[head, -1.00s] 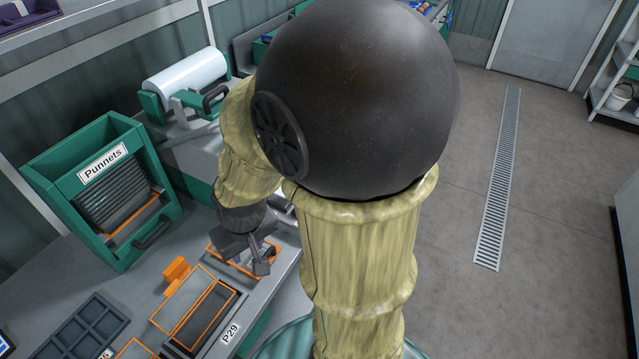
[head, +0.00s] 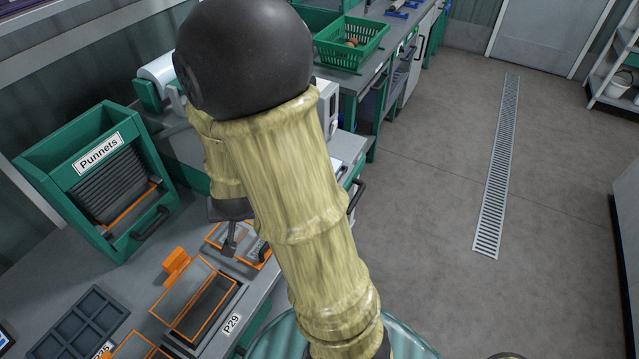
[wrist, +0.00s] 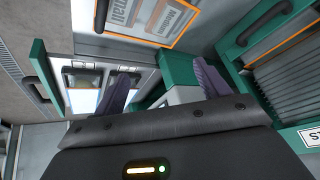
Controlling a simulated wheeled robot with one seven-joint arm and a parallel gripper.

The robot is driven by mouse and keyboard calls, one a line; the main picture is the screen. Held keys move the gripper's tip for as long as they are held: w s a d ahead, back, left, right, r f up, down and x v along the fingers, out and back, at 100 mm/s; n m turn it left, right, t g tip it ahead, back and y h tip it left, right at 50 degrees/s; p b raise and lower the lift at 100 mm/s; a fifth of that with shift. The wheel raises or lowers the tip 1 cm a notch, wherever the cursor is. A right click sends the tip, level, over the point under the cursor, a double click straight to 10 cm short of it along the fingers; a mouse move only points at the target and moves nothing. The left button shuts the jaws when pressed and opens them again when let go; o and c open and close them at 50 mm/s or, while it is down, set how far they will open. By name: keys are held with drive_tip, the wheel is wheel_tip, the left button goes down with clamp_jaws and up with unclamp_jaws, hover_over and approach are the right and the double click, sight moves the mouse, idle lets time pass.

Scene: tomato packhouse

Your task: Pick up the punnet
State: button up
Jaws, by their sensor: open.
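A dark open-topped punnet with an orange rim (head: 207,308) appears to sit on the bench beside the P29 label, a clear orange-edged panel at its left. More dark punnets (head: 112,190) are stacked in the green dispenser marked "Punnets"; the stack also shows at the right of the wrist view (wrist: 300,62). My gripper (head: 230,247) is over the bench between dispenser and front edge, beyond the P29 punnet and apart from it. My arm partly hides it. In the wrist view its two purple fingers (wrist: 160,78) are spread with nothing between them.
An orange-edged board (head: 258,250) with size words lies by my gripper; it also shows in the wrist view (wrist: 150,22). A grey divided tray (head: 85,325) lies at the front left. A green basket (head: 350,42) stands on the far bench. The floor at right is clear.

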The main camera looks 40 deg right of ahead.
drive_tip(key=d+f+m+h, duration=0.1)
drive_tip(key=d+m+h, duration=0.1)
drive_tip(key=d, duration=0.3)
drive_tip(key=s+d+f+m+h, duration=0.1)
drive_tip(key=d+f+m+h, duration=0.1)
drive_tip(key=d+h, duration=0.3)
drive_tip(key=d+f+m+h+b, duration=0.1)
drive_tip(key=d+m+h, duration=0.2)
drive_tip(key=d+h, duration=0.1)
drive_tip(key=shift+s+d+f+m+g, duration=0.1)
drive_tip(key=shift+d+f+m+g, duration=0.1)
drive_tip(key=shift+d, duration=0.2)
drive_tip(key=shift+s+d+f+m+g, duration=0.1)
drive_tip(key=shift+d+g, duration=0.1)
drive_tip(key=shift+d, duration=0.2)
drive_tip(key=shift+d+r, duration=0.1)
drive_tip(key=shift+r, duration=0.05)
drive_tip(key=b+x, duration=0.2)
drive_tip(key=x, duration=0.3)
drive_tip(key=shift+d, duration=0.1)
drive_tip(key=shift+w+d, duration=0.15)
drive_tip(key=shift+d, duration=0.25)
